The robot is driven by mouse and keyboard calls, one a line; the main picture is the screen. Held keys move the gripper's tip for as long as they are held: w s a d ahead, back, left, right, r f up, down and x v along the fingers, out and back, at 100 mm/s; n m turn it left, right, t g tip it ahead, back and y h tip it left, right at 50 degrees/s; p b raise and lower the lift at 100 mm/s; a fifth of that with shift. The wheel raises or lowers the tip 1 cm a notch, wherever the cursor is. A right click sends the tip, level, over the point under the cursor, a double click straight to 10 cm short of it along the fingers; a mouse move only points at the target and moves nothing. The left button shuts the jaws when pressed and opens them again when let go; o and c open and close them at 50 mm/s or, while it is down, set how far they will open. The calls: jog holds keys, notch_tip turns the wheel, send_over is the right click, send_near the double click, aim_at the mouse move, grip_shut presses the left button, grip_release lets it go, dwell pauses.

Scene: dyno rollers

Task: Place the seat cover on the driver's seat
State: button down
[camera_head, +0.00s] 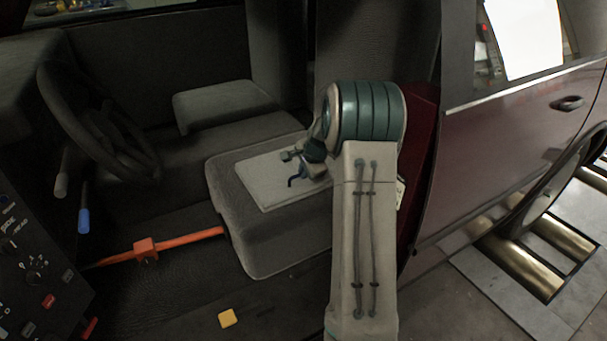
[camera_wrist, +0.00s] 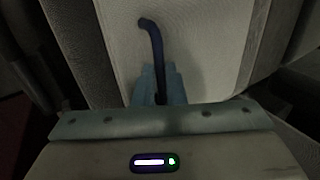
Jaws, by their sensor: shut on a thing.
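The seat cover (camera_head: 262,182), a flat light-grey rectangle, lies on the cushion of the driver's seat (camera_head: 285,250), its right part hidden behind my arm. My gripper (camera_head: 299,170) is low over the cover's middle. In the wrist view, my gripper (camera_wrist: 158,98) is shut on a dark blue curved handle (camera_wrist: 155,45), whose bent end stands over the pale cover (camera_wrist: 205,40). I cannot tell whether the handle is fixed to the cover. The blue handle also shows in the head view (camera_head: 293,181).
The steering wheel (camera_head: 95,125) is at left, with a control panel (camera_head: 35,265) in front. An orange bar (camera_head: 185,238) crosses the footwell beside the seat. A yellow block (camera_head: 227,318) lies on the floor. The maroon door pillar (camera_head: 418,150) stands close behind my arm.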

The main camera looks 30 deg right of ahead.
jog(key=c, duration=1.5)
grip_release()
jog(key=shift+f, duration=0.15)
jog(key=p+v, duration=0.2)
jog(key=v, duration=1)
jog(key=s+a+r+n+g, duration=0.1)
jog(key=s+a+r+n, duration=0.2)
jog(key=s+a+n, duration=0.5)
jog(key=s+a+n+g, duration=0.1)
jog(key=s+a+n, duration=0.3)
jog(key=s+a, duration=0.3)
jog(key=s+a+f+n+g, duration=0.1)
jog(key=s+a+n, duration=0.4)
jog(key=s, duration=0.9)
jog(key=a+g, duration=0.1)
jog(key=a, duration=0.2)
jog(key=shift+f+n, duration=0.2)
jog(key=shift+n, duration=0.1)
